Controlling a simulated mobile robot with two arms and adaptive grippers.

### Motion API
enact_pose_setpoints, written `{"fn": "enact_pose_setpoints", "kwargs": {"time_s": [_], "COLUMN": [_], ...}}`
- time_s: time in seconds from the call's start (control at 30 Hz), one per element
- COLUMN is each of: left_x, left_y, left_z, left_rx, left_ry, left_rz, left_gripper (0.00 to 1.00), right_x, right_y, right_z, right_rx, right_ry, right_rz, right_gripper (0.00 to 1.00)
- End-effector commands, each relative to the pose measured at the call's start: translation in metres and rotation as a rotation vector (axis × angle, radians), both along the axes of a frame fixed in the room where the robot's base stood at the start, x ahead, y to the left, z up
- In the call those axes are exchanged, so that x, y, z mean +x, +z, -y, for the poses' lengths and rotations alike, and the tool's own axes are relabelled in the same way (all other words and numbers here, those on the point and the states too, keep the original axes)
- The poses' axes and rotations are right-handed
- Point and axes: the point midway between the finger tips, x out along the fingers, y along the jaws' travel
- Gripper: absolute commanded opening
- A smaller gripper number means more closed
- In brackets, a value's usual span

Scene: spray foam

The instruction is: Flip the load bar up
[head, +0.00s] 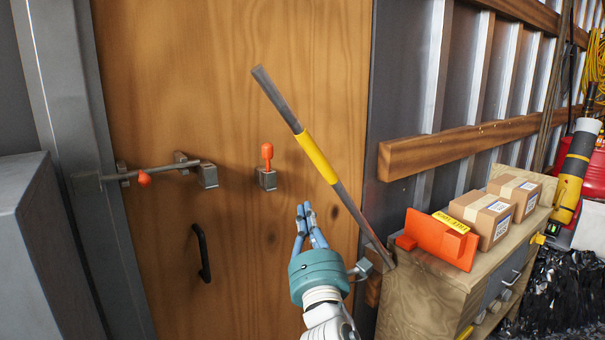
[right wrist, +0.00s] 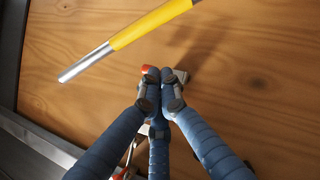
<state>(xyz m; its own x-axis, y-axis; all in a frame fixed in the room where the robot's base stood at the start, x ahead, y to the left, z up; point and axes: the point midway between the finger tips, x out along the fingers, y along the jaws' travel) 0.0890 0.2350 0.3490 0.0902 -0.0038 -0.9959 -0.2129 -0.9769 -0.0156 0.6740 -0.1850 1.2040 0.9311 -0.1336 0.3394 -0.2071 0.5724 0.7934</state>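The load bar (head: 318,157) is a grey metal bar with a yellow grip section. It stands tilted in front of the wooden door (head: 230,60), its lower end by a metal bracket (head: 376,257) at the right and its free end up to the left. It crosses the top of the right wrist view (right wrist: 150,24). My right gripper (head: 304,208) has blue fingers drawn together, with nothing between them. It is below the yellow section, apart from the bar; the fingertips also show in the right wrist view (right wrist: 161,84). My left gripper is not in view.
A latch bar (head: 150,171) with an orange knob and a metal catch (head: 266,178) with an orange handle are on the door, above a black handle (head: 204,253). At right, a wooden cabinet (head: 415,300) bears cardboard boxes (head: 483,216) and an orange block (head: 438,241).

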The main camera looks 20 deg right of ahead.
Motion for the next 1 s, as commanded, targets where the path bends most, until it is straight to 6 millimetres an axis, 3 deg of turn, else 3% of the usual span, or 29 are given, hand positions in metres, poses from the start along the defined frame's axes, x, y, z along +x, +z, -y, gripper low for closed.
{"fn": "enact_pose_setpoints", "kwargs": {"time_s": [0.47,0.7,1.0], "left_x": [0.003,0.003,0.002], "left_y": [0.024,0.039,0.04], "left_z": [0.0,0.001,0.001], "left_rx": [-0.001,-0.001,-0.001], "left_ry": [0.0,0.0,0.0], "left_rz": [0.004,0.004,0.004], "left_gripper": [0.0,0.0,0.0], "right_x": [0.089,0.1,0.103], "right_y": [0.036,0.052,0.052], "right_z": [0.014,0.035,0.039], "right_rx": [0.004,0.004,0.005], "right_ry": [0.001,0.003,0.003], "right_rz": [-0.002,-0.003,-0.003], "right_gripper": [0.0,0.0,0.0]}}
